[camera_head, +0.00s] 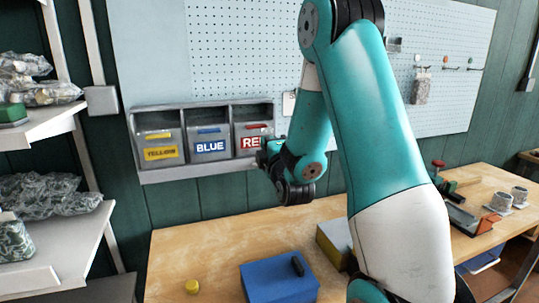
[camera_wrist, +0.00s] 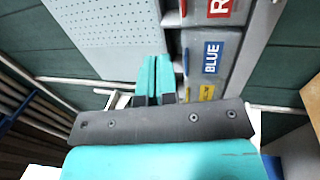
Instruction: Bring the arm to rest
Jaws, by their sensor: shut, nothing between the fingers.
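My arm (camera_head: 385,130), teal and white, is raised over the workbench and bent at the elbow near the top of the head view. Its forearm comes down to the wrist in front of the pegboard wall, beside the red-labelled bin. My gripper (camera_wrist: 153,62) shows in the wrist view as two teal fingers side by side, shut with nothing between them. In the head view the fingers cannot be made out clearly; the wrist hides part of the red bin.
A grey rack holds the yellow bin (camera_head: 159,142), blue bin (camera_head: 208,140) and red bin (camera_head: 249,142). On the bench (camera_head: 215,250) are a blue box (camera_head: 277,282), a small yellow cylinder (camera_head: 192,287), a grey-and-yellow box (camera_head: 332,244) and a vise (camera_head: 460,213). Shelves (camera_head: 60,235) stand left.

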